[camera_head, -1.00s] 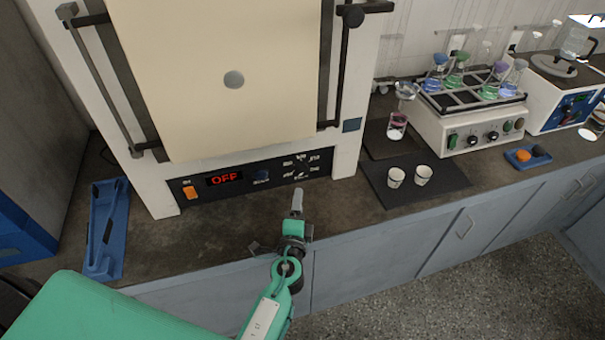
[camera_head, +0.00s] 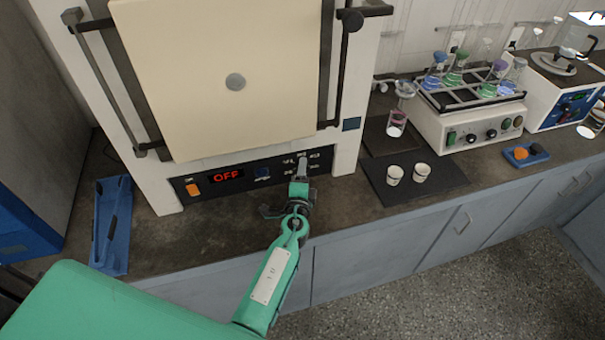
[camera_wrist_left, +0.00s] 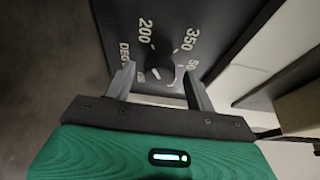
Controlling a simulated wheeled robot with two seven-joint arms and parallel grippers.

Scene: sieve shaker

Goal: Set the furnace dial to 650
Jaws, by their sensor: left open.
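The furnace (camera_head: 345,165) stands at the back left with its cream door shut, and its black control panel (camera_head: 222,190) runs along the bottom. The red display (camera_head: 227,175) reads OFF. The dial (camera_wrist_left: 160,70) shows in the left wrist view, ringed by white numbers including 200 and 350; its pointer setting is hard to read. My left gripper (camera_head: 302,165) is at the panel's right end, in front of the dial and covering it in the head view. In the wrist view its two fingers (camera_wrist_left: 160,88) are apart, one on each side of the dial; contact cannot be told.
A blue tray (camera_head: 112,225) lies left. Two white cups (camera_head: 394,175) stand on a dark mat (camera_head: 445,180) to the right. A shaker with flasks (camera_head: 470,130) is behind.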

